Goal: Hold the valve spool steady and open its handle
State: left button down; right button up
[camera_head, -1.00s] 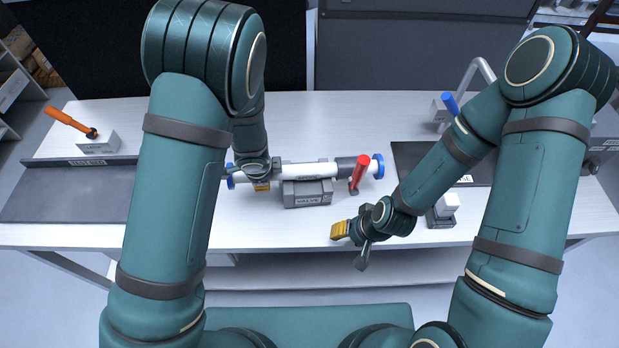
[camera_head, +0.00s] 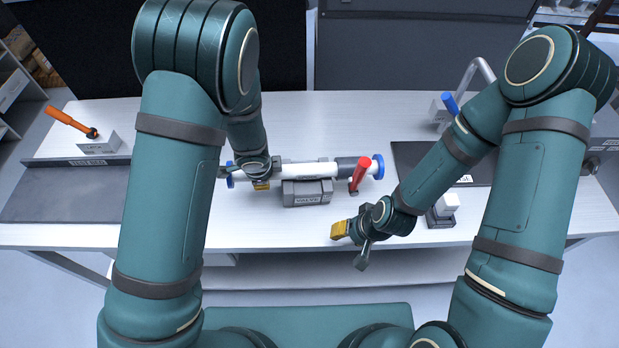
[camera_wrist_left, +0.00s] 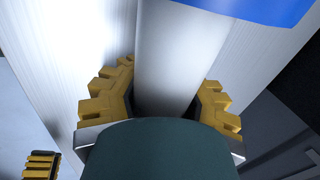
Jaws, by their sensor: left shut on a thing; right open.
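The valve spool (camera_head: 304,171) is a white horizontal pipe with blue end flanges, resting on a grey block labelled VALVE (camera_head: 307,193). Its red handle (camera_head: 361,172) stands near the right end, tilted up to the right. My left gripper (camera_head: 261,184) is at the spool's left part; in the left wrist view its yellow fingers (camera_wrist_left: 165,105) are shut around the white pipe (camera_wrist_left: 168,65), close to a blue flange (camera_wrist_left: 265,8). My right gripper (camera_head: 338,230) is open and empty near the table's front edge, below and left of the red handle, apart from it.
An orange-handled lever (camera_head: 70,122) on a grey block stands at the far left beside a dark mat (camera_head: 70,195). A blue-handled fixture (camera_head: 449,103) and a small block with a white top (camera_head: 446,203) are at the right. The table (camera_head: 270,233) is clear around the right gripper.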

dwell(0.3)
pick_arm(q)
jog(key=c, duration=0.7)
grip_release()
jog(key=v, duration=1.2)
